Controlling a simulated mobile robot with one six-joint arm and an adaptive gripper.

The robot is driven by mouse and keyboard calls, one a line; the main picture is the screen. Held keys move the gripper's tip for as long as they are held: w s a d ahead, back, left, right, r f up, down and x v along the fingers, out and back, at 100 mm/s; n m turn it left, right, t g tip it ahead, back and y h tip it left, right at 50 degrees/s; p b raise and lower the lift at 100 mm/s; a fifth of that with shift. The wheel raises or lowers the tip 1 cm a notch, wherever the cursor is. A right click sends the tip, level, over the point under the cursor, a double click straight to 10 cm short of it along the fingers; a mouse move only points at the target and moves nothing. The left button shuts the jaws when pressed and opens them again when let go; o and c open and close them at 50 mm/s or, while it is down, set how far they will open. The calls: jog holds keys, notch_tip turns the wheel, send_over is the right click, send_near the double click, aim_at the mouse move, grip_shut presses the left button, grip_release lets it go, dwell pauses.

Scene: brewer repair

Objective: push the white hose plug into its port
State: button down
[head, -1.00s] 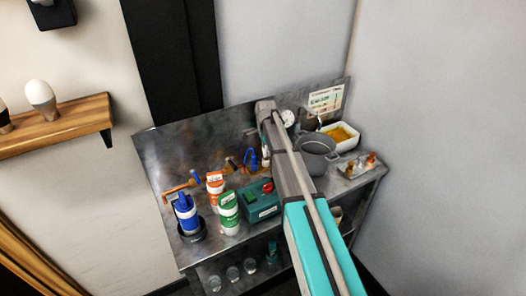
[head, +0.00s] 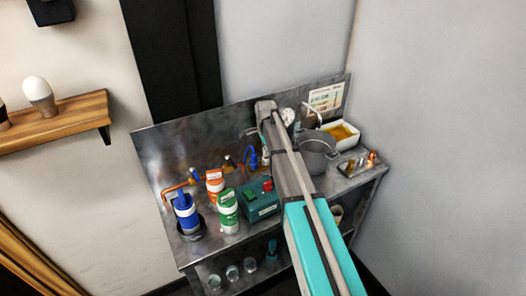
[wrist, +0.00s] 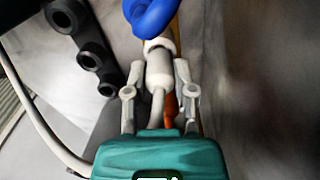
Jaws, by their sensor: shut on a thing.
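In the wrist view the white hose plug (wrist: 158,70) sits between the two fingers of my gripper (wrist: 158,78), which is shut on it. A pale hose runs back from the plug towards my gripper's teal body. The plug's front end meets or overlaps a white collar (wrist: 159,45) just under a blue looped part (wrist: 150,14). I cannot tell whether the plug is inside the port or only against it. In the head view the blue part (head: 250,157) shows beside my arm, which hides most of the plug and port.
A green box with a red knob (head: 261,202), a green-labelled bottle (head: 228,212), an orange-labelled bottle (head: 215,187) and a blue canister (head: 185,212) stand left of my arm. A grey pot (head: 317,157) stands right. Black cylinders (wrist: 88,50) and a white hose (wrist: 38,112) lie left in the wrist view.

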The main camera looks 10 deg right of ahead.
jog(key=shift+f, duration=0.35)
dwell(0.6)
jog(key=shift+c, duration=1.8)
grip_release()
jog(key=o, duration=0.4)
jog(key=shift+c, duration=0.2)
jog(key=shift+w, duration=0.1)
jog(key=shift+r, duration=0.15)
